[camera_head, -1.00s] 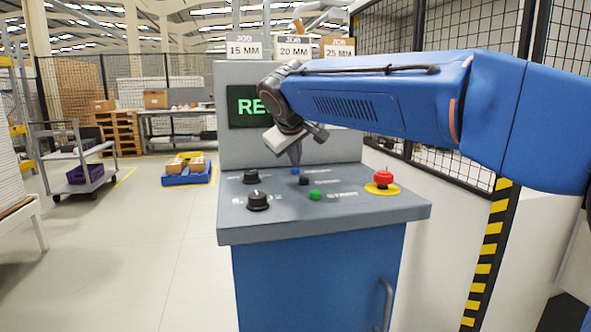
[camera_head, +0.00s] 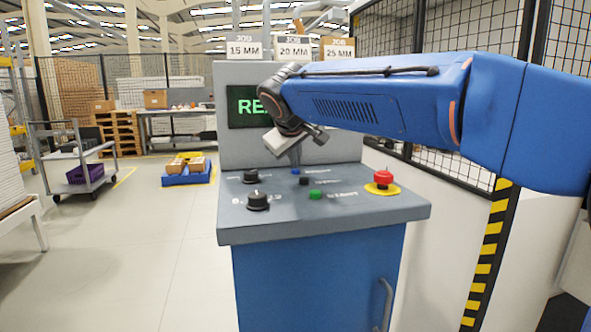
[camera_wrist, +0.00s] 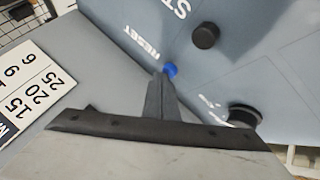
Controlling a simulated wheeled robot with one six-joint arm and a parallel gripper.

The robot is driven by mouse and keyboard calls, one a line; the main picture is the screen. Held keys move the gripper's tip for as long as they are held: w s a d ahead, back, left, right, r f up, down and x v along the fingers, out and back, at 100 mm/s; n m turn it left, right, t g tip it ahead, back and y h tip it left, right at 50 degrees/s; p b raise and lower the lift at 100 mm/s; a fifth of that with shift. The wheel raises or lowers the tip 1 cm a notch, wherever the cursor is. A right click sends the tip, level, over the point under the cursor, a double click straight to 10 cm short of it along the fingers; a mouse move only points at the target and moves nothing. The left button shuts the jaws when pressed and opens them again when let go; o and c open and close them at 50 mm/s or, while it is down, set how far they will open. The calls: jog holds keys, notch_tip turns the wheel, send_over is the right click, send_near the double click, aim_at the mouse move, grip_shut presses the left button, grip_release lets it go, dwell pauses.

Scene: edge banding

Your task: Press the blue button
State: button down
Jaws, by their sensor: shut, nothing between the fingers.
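The blue button (camera_head: 295,171) is small and round, near the back of the grey control panel (camera_head: 375,211). In the wrist view the blue button (camera_wrist: 170,70) shows beside the word RESET, right at the tips of my gripper (camera_wrist: 163,76). My gripper (camera_head: 294,162) is shut and empty, pointing down just above the button in the head view. I cannot tell whether the fingertips touch the button.
The panel also carries a green button (camera_head: 315,195), a black button (camera_head: 304,181), two black knobs (camera_head: 258,201) and a red emergency stop (camera_head: 383,178). A lit screen (camera_head: 245,106) stands behind, partly hidden by my arm. Wire fencing (camera_head: 468,90) stands at the right.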

jog(key=shift+r, duration=0.8)
jog(key=shift+r, duration=0.1)
jog(key=shift+r, duration=2.4)
